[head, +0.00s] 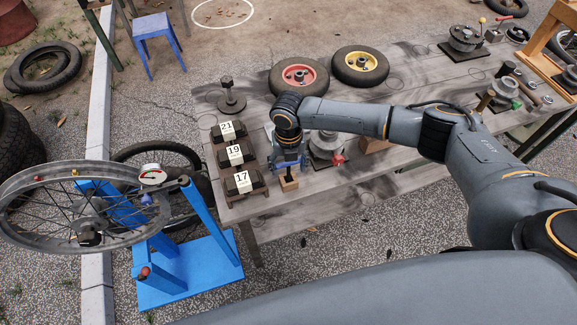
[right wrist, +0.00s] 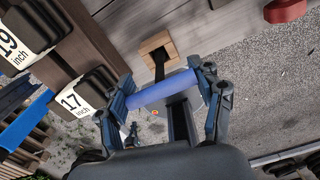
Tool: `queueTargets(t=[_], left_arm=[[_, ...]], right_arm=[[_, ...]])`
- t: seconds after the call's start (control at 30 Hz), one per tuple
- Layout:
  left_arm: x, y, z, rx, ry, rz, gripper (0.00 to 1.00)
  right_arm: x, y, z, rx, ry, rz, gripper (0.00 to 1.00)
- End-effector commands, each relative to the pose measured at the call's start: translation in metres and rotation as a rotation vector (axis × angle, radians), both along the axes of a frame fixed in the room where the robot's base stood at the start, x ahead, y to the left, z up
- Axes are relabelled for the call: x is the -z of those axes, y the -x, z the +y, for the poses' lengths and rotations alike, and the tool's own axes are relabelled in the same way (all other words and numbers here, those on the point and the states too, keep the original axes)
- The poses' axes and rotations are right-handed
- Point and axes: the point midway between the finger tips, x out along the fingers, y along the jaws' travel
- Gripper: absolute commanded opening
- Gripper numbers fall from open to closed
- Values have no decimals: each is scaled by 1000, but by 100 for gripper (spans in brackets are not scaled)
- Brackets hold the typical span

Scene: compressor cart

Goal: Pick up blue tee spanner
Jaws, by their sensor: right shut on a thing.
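The blue tee spanner has a blue cross handle (right wrist: 163,90) and a dark shaft, clearest in the right wrist view. My right gripper (head: 288,163) is shut on the handle, with one finger at each end of the blue bar; it also shows in the right wrist view (right wrist: 164,93). The shaft runs down to a small wooden block (right wrist: 158,44) at the table's near edge, which also shows in the head view (head: 289,184). I cannot tell how deep the tip sits in the block. My left gripper is out of view.
Black holders with labels 21, 19 and 17 (head: 243,182) stand left of the gripper on the grey table (head: 300,211). A grey metal part with a red piece (head: 327,148) stands close right. A blue wheel stand (head: 196,268) is at left. Two small wheels (head: 299,76) lie behind.

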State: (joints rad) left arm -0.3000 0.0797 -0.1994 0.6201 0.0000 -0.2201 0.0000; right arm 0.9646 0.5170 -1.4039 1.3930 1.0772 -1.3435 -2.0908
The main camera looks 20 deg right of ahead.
Motion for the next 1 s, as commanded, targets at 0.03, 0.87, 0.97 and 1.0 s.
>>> queueTargets(t=[0.03,0.87,0.97,1.0], left_arm=[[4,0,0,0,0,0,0],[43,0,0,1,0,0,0],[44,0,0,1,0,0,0],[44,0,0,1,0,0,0]], right_arm=[[-3,-1,0,-1,-1,-3,15],[-118,112,60,-3,-1,-3,15],[-123,119,63,-1,-1,-3,15],[-124,121,64,-2,-1,-3,15]])
